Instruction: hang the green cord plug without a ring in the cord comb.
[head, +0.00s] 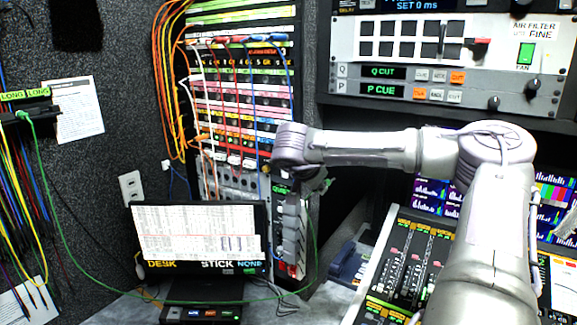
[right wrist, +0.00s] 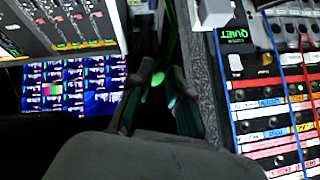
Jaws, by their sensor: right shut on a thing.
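The cord comb (head: 42,108) is a dark bracket with green LONG labels on the left wall. Yellow, red, blue and dark cords hang from it. The gripper is beside the patch rack, well right of the comb. My left gripper is out of view.
A patch rack (head: 240,85) with several short plugged cords stands behind. Orange cords (head: 166,80) hang at its left. A small screen (head: 199,235) stands on the desk in front. A mixing console (head: 405,265) is at the right. The wall between comb and rack is mostly clear.

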